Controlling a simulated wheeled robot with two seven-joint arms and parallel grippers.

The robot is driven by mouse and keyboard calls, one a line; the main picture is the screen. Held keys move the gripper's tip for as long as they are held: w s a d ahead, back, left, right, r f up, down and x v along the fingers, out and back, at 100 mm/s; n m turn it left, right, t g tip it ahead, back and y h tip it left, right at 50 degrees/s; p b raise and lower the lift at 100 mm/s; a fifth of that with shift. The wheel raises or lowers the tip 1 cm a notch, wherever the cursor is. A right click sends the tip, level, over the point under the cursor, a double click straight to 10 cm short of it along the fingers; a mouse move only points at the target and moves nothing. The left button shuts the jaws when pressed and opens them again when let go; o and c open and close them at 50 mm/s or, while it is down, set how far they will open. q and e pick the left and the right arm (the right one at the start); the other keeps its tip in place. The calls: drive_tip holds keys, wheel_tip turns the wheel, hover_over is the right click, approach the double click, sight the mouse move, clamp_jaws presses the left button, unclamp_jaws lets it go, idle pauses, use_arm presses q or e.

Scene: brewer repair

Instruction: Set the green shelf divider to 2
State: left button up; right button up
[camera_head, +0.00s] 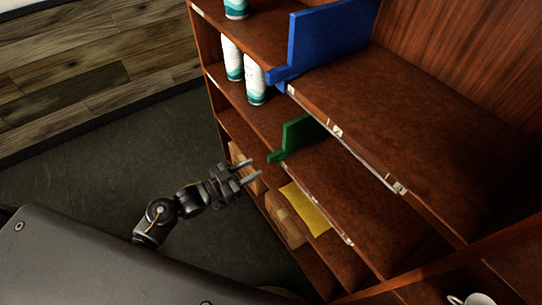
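The green shelf divider (299,135) stands upright on a middle shelf, below the shelf with the blue divider. Its low front lip reaches the shelf's front edge. My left gripper (251,171) is just left of and slightly below the green divider's front end, outside the shelf. Its two fingers point right, apart with a gap between them, and nothing is held. The shelf edge carries a pale label strip (330,222); its marks are too small to read. My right gripper is not in view.
A blue divider (330,40) stands on the shelf above. White and teal cans (255,80) stand on the left of the shelves. A yellow item (306,208) and brown packages (285,220) lie lower down. A white cup (478,299) is at bottom right. Open floor lies left.

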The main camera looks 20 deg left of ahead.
sight(268, 160)
use_arm(q)
drive_tip(key=p+x, duration=0.1)
drive_tip(key=x, duration=0.7)
drive_tip(key=shift+w+d, duration=0.1)
drive_tip(key=shift+w, duration=0.05)
clamp_jaws()
